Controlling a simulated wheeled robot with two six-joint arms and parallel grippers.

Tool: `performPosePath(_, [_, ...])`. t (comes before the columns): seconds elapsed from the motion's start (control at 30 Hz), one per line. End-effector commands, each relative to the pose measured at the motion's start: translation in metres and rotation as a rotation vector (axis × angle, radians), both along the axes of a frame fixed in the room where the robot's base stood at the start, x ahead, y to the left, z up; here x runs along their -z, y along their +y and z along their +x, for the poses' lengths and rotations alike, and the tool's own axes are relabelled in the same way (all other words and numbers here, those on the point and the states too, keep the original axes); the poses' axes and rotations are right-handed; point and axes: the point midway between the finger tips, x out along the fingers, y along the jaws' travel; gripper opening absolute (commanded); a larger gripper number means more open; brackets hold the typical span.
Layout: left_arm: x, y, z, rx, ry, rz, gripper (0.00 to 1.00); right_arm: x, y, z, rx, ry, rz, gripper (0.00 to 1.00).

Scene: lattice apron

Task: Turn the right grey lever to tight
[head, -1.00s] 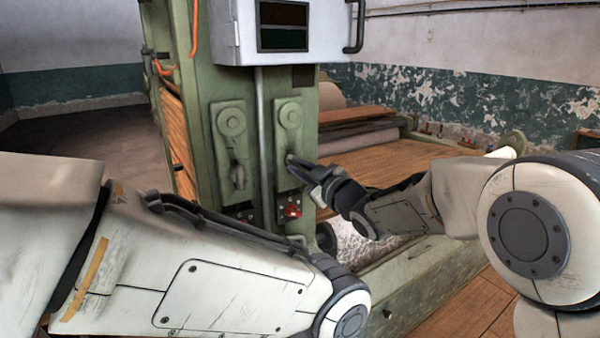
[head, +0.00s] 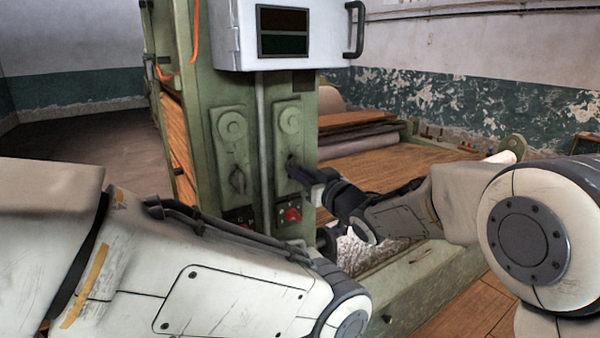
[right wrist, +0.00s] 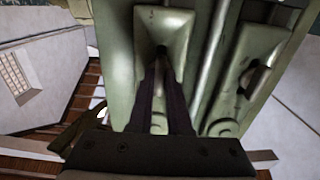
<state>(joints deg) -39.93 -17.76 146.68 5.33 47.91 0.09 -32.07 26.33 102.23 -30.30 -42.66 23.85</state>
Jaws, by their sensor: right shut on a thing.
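The right grey lever (head: 290,160) sits on the right green plate (head: 289,121) on the machine's post, below a round boss. My right gripper (head: 301,175) reaches it from the right and is shut on it, hiding most of it. In the right wrist view, the gripper's dark fingers (right wrist: 164,78) meet the lever's small dark end (right wrist: 161,50) in the plate's recess. Its exact angle is hard to tell. The left grey lever (head: 238,181) hangs on the neighbouring plate and also shows in the right wrist view (right wrist: 254,77). My left gripper is out of view.
A red knob (head: 292,215) sits just below the right plate. A grey conduit (head: 264,150) runs between the plates. A white box (head: 226,35) with a dark handle overhangs the post. My left arm fills the lower left. The roller bed (head: 400,165) lies behind my right arm.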

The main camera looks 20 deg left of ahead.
Motion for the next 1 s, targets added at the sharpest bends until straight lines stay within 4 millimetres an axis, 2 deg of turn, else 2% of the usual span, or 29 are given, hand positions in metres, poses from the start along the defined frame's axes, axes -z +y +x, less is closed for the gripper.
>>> performPosePath(0.37, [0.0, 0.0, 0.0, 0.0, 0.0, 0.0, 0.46, -0.001, -0.001, 0.001, 0.004, 0.005, 0.006, 0.0])
performPosePath(0.4, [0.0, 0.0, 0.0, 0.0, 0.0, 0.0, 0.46, -0.001, -0.001, 0.001, 0.004, 0.005, 0.006, 0.24])
performPosePath(0.47, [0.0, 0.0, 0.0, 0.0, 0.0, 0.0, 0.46, -0.001, -0.001, 0.001, 0.003, 0.004, 0.006, 0.46])
performPosePath(0.8, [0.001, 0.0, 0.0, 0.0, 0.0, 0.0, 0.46, 0.0, -0.001, 0.0, 0.001, 0.003, 0.005, 0.46])
performPosePath(1.0, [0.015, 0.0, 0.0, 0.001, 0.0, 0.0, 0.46, 0.002, -0.021, -0.015, 0.003, 0.001, 0.006, 0.46])
